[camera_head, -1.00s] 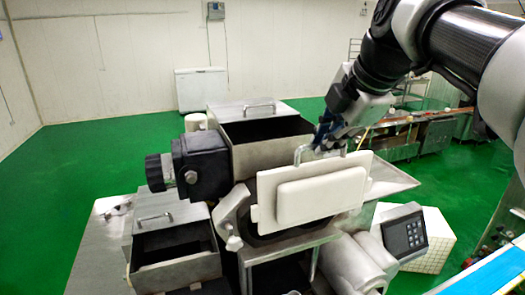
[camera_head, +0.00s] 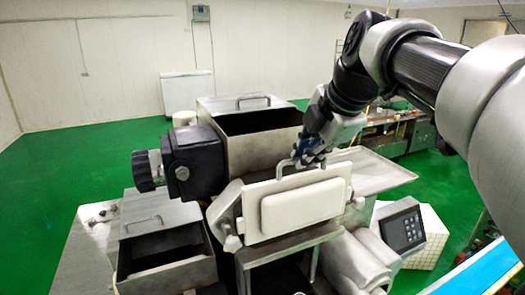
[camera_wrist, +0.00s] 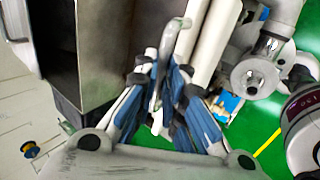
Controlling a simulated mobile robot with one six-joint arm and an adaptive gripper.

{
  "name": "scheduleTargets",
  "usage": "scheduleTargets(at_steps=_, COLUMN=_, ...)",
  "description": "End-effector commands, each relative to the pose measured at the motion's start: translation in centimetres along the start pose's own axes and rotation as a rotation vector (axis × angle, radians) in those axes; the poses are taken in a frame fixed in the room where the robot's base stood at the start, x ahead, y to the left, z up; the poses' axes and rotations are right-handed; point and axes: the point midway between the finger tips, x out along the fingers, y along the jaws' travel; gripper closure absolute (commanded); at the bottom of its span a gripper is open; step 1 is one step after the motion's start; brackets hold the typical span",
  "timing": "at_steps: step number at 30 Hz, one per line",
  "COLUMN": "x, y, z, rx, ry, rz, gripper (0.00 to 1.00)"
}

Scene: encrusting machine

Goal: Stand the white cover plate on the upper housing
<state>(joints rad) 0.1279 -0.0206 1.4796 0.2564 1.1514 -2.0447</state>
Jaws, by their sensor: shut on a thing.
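The white cover plate (camera_head: 300,209), with a raised rounded block on its face, stands nearly upright at the front of the machine. Its metal handle rises from the top edge. My gripper (camera_head: 312,158) is shut on this handle from above; in the wrist view its blue fingers (camera_wrist: 165,80) close around the handle bar (camera_wrist: 175,45). The plate's white edge (camera_wrist: 212,40) shows beside them. The upper housing's grey bracket (camera_head: 224,208) shows beside the plate's left edge. The plate hides most of the housing face, so I cannot tell whether they touch.
The open upper hopper (camera_head: 250,145) stands behind the plate, with a black motor unit (camera_head: 190,162) at its left. A lower hopper (camera_head: 165,255) is at front left. A steel tray (camera_head: 375,172) and a control panel (camera_head: 403,230) are at the right.

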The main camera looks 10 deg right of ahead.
Motion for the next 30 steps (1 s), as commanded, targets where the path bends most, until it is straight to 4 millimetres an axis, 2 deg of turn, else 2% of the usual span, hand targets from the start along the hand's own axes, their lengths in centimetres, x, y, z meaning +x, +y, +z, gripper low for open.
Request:
scheduleTargets(at_steps=4, x=1.4, y=0.5, z=-0.1, rx=-0.001, ry=0.0, rz=0.004, gripper=1.0)
scheduleTargets(at_steps=22, x=0.9, y=0.6, z=-0.1, rx=-0.001, ry=0.0, rz=0.005, gripper=1.0)
scheduleTargets(at_steps=30, x=1.8, y=0.0, z=-0.1, rx=-0.001, ry=0.0, rz=0.005, gripper=1.0)
